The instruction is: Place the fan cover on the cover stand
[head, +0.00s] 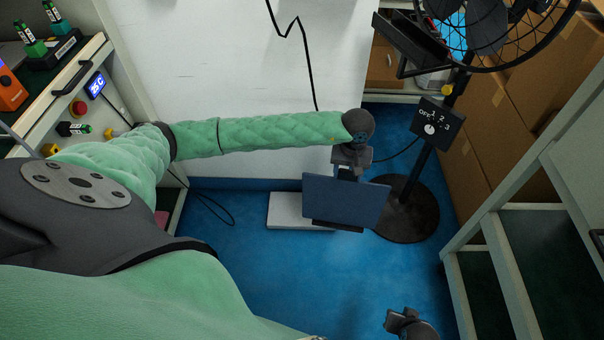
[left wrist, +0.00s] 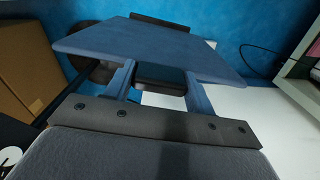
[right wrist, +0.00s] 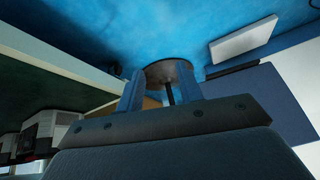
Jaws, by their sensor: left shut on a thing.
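My left gripper (head: 348,172) is shut on a flat dark-blue panel (head: 345,200) with black parts at its edge; I take it as the fan cover. In the left wrist view, the panel (left wrist: 150,48) spreads beyond the fingers, with a black block (left wrist: 160,78) between them. It hangs over the floor, left of the fan pole. A low white block (head: 285,212) lies partly hidden under it; I cannot tell whether this is the cover stand. My right gripper (head: 402,320) is low at the bottom; its fingers (right wrist: 160,92) are apart and empty in the right wrist view.
A black pedestal fan (head: 490,25) stands right of the panel, with a control box (head: 438,128) and round base (head: 405,222). Cardboard boxes (head: 470,115) and a metal-framed rack (head: 520,250) fill the right. A bench (head: 75,80) stands left. The blue floor (head: 250,265) is clear in front.

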